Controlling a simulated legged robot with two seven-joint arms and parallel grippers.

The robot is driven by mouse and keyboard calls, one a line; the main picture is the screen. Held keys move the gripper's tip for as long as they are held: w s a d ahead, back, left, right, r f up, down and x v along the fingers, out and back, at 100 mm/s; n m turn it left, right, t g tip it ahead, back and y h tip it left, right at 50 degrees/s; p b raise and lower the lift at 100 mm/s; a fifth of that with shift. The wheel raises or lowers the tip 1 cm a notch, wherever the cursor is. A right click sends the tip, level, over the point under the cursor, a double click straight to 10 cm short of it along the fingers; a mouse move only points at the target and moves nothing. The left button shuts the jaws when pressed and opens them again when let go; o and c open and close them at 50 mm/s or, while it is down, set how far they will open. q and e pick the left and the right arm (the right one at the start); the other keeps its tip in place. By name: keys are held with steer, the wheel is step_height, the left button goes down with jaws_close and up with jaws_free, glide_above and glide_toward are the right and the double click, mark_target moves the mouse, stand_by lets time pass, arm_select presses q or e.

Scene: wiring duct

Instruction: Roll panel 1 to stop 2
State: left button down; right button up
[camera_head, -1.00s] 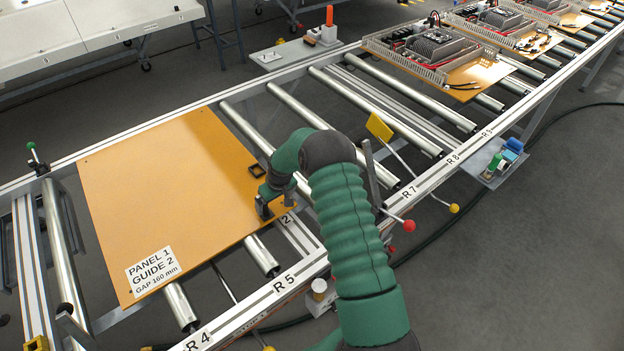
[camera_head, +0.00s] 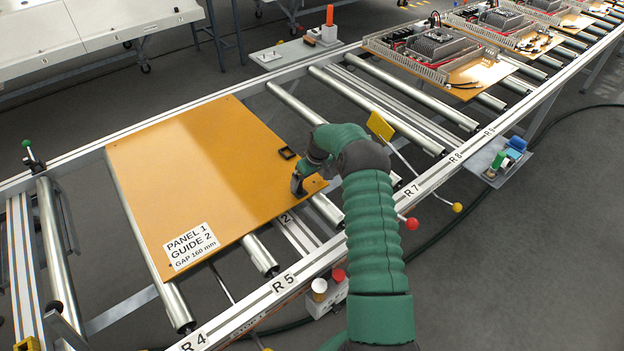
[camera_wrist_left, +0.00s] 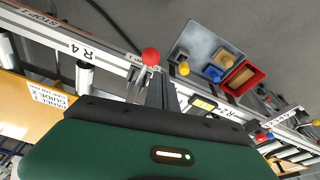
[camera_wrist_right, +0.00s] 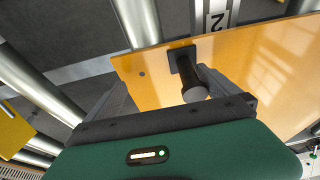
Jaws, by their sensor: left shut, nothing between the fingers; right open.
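Panel 1 (camera_head: 205,170) is a flat orange plate, labelled PANEL 1 GUIDE 2, lying on the rollers at the left of the conveyor. My right gripper (camera_head: 299,185) is at its right corner. In the right wrist view my right gripper (camera_wrist_right: 175,85) is open, its fingers on either side of a dark post with a grey end (camera_wrist_right: 190,80) standing on the panel. A yellow paddle (camera_head: 380,125) on a rod stands to the right of the panel; whether it is stop 2 I cannot tell. My left gripper (camera_wrist_left: 160,92) is shut and empty, outside the head view.
The front rail (camera_head: 310,265) carries marks R4 to R9. Bare rollers (camera_head: 375,98) lie right of the panel. Loaded panels (camera_head: 440,55) stand farther right. Red (camera_head: 411,223) and yellow (camera_head: 457,207) ball knobs stick out in front. A red bin (camera_wrist_left: 243,77) sits on a side tray.

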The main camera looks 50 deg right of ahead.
steer(key=shift+s+d, duration=0.15)
steer(key=shift+d, duration=0.65)
steer(key=shift+a, duration=0.65)
step_height(320, 180, up, 9)
steer(key=p, duration=0.5)
steer(key=shift+p, duration=0.4)
